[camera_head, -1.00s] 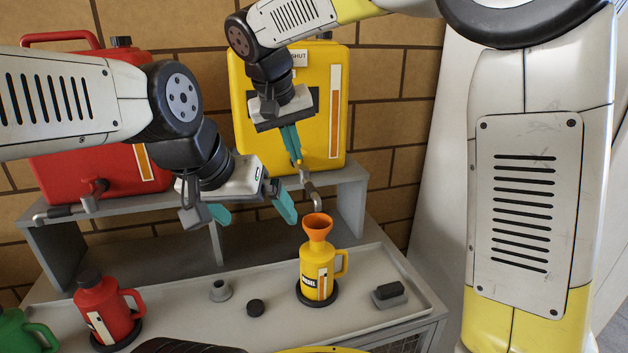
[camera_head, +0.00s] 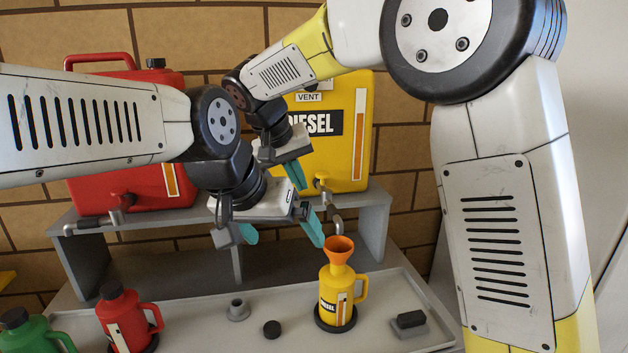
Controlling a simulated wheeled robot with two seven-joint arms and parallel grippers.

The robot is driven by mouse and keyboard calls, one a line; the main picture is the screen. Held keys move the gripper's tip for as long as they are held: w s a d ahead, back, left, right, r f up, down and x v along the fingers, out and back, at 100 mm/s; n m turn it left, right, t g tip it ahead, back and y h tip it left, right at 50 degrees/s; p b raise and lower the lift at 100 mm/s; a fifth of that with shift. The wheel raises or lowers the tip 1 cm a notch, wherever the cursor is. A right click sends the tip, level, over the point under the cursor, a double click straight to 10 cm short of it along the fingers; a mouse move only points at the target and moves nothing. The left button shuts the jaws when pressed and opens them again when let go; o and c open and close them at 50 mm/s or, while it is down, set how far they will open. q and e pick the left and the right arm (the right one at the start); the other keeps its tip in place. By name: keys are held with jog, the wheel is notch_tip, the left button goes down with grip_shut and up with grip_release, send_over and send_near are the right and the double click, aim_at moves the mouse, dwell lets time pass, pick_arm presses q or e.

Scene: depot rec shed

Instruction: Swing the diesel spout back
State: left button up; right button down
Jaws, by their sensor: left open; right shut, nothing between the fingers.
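The yellow diesel tank (camera_head: 352,150) stands on the grey shelf at the back. Its metal spout (camera_head: 336,216) comes out low at the front and bends down just above the orange funnel (camera_head: 339,249). The funnel sits in the yellow diesel can (camera_head: 333,288), which stands upright on a dark round base. My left gripper (camera_head: 281,233) is open, in front of the shelf; its right finger is close to the left of the spout, and contact cannot be told. My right gripper (camera_head: 297,178) is shut and empty, at the tank's lower left, left of the tap (camera_head: 322,185).
A red tank (camera_head: 125,180) with its own spout (camera_head: 88,226) stands at the left of the shelf (camera_head: 377,215). A red can (camera_head: 123,318) and a green can (camera_head: 30,332) are at front left.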

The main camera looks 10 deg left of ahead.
aim_at(333, 215)
jog(key=w+d+f, duration=0.4)
jog(key=f, duration=0.4)
jog(key=shift+w+d, duration=0.2)
jog(key=shift+d, duration=0.15)
jog(key=shift+r, duration=0.1)
